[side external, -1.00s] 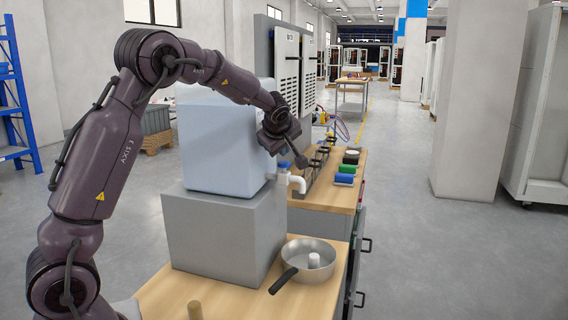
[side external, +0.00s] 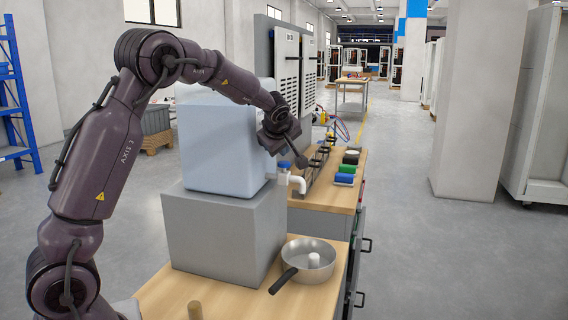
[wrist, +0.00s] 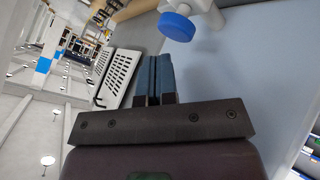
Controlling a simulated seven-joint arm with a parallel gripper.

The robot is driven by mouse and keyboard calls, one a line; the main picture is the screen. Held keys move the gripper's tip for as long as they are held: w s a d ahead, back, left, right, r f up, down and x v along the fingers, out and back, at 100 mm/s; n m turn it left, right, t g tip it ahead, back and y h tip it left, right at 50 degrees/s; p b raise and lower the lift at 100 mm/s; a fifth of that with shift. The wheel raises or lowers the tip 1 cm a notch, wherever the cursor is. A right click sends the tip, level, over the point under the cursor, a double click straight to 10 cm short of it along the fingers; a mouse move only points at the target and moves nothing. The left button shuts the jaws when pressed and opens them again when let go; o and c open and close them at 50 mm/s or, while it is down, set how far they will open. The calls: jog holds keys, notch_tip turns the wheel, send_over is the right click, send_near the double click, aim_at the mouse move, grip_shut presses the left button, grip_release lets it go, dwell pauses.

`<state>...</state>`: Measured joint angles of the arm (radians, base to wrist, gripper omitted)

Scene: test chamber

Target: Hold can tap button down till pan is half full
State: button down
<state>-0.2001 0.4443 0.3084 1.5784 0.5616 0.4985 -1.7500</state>
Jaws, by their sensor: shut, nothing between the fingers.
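The pale blue can (side external: 222,145) stands on a grey block. Its white tap (side external: 298,184) points out to the right, with a blue button (side external: 284,166) on top. In the wrist view, the blue button (wrist: 177,26) lies beyond and slightly right of my fingertips, with a visible gap, and the tap (wrist: 205,8) is at the top edge. My gripper (side external: 301,162) is shut and empty, close above the tap; its dark blue fingers (wrist: 154,62) are together. The metal pan (side external: 297,264) sits below the tap on the wooden bench. A pale upright shape shows inside; I cannot tell what it is.
The grey block (side external: 215,235) fills the bench left of the pan. A wooden peg (side external: 195,310) stands at the front. Behind the tap, a second bench holds a dark rack (side external: 318,160) and green and blue items (side external: 345,173). Right of the benches is open floor.

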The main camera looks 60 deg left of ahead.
aim_at(282, 162)
dwell(0.3)
jog(key=shift+f, duration=0.45)
jog(key=shift+f, duration=0.55)
dwell(1.4)
jog(key=shift+r, duration=0.1)
dwell(2.3)
jog(key=shift+r, duration=0.9)
jog(key=shift+r, duration=2.5)
